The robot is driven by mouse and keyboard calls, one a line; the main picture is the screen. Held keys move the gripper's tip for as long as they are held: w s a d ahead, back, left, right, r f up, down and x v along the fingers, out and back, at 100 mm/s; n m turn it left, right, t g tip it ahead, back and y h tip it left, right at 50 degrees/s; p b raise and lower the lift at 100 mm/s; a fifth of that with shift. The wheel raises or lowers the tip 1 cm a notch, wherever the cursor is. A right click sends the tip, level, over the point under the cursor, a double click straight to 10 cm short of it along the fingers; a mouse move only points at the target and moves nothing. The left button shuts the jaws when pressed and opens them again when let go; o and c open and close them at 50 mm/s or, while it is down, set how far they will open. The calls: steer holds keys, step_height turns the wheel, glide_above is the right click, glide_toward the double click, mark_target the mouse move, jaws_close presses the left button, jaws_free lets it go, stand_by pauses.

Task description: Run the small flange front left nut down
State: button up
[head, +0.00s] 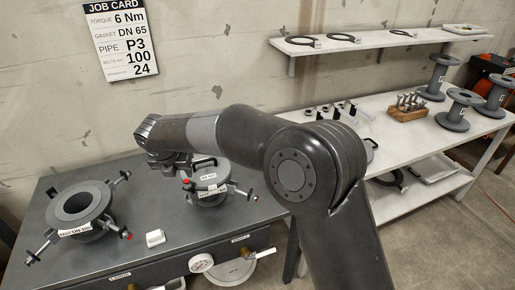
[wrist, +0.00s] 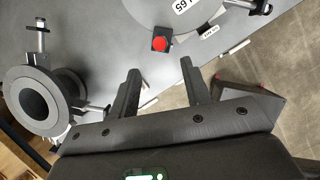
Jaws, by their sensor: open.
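The small flange (head: 207,180) stands on the dark bench below my forearm, with a white label, bolts around its rim and red-tipped parts. In the wrist view part of a round grey plate labelled 65 (wrist: 190,14) shows at the top edge. A red-capped part (wrist: 160,43) sits at its rim, beyond my fingertips. My gripper (wrist: 163,78) is open and empty, its two fingers apart. In the head view my gripper (head: 178,166) is largely hidden by my arm, beside the small flange. I cannot tell which nut is the front left one.
The large flange (head: 82,208) stands at the bench's left with bolts sticking out. A white block (head: 155,238) lies between the flanges. A round dial (head: 201,263) is at the bench front. A pale side table (head: 400,140) holds spools and a wooden bolt block (head: 407,113).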

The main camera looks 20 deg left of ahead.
steer(key=w+d+r+m, duration=0.1)
steer(key=d+r+m, duration=0.3)
steer(key=d, duration=0.3)
steer(key=w+d+r+m+h, duration=0.1)
steer(key=w+d+r+m, duration=0.1)
steer(key=d, duration=0.6)
steer(key=w+d+r+m, duration=0.2)
steer(key=d+r+m, duration=0.3)
steer(key=d, duration=0.3)
steer(key=shift+w+r+m+t+h, duration=0.15)
steer(key=shift+r+m+t+h, duration=0.25)
steer(key=shift+m, duration=0.1)
steer(key=m+g, duration=0.5)
steer(key=m, duration=0.4)
glide_toward(186, 181)
step_height(186, 181, down, 9)
steer(key=shift+w+f, duration=0.1)
steer(key=shift+c, duration=0.4)
